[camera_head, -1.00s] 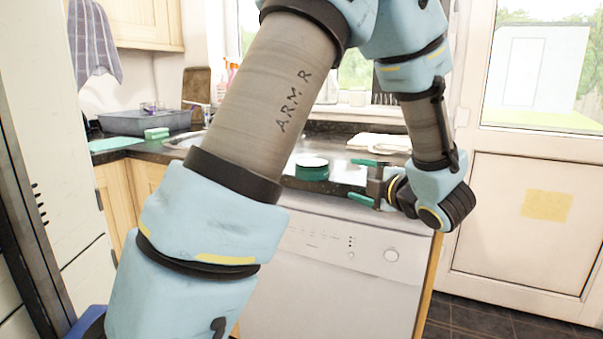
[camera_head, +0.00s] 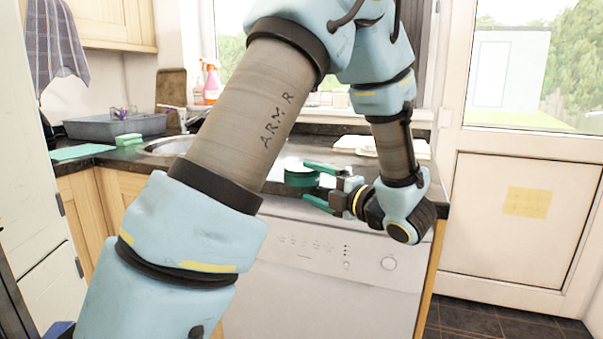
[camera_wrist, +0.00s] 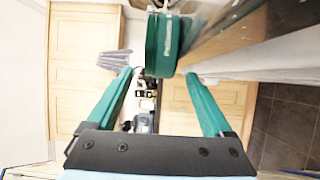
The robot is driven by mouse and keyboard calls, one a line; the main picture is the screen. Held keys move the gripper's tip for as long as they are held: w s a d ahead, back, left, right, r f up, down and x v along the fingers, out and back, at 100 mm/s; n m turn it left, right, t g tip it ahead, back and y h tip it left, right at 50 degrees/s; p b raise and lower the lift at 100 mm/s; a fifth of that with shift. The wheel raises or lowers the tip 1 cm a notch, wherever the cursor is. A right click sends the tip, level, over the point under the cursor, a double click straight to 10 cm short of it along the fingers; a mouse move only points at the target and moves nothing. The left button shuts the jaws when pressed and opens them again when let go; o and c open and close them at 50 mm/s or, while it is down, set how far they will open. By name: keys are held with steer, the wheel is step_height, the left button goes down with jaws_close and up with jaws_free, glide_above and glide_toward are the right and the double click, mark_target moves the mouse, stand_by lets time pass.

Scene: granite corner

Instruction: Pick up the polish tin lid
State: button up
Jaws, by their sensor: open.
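A round green tin (camera_head: 293,178) stands on the dark worktop near its front edge, left of my gripper in the head view. I cannot clearly tell the polish tin lid apart from the tin's body. In the wrist view the green tin (camera_wrist: 161,48) shows pale lettering on its side, at the top centre. My gripper (camera_head: 311,182) is open, its two green fingers pointing left toward the tin. In the wrist view my gripper (camera_wrist: 158,76) has nothing held between its fingers, and the tin lies just beyond the fingertips, roughly in line with the gap.
The worktop (camera_head: 350,172) runs above a white dishwasher (camera_head: 320,265). A sink (camera_head: 170,146), a grey basin (camera_head: 95,127) and a green sponge (camera_head: 128,139) lie to the left. Pale folded cloth or paper (camera_head: 375,145) lies behind my gripper. A white door (camera_head: 520,220) stands right.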

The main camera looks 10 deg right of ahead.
mark_target(303, 180)
steer(key=shift+x, duration=1.55)
steer(key=shift+s+a, duration=0.1)
steer(key=shift+c, duration=0.2)
jaws_close()
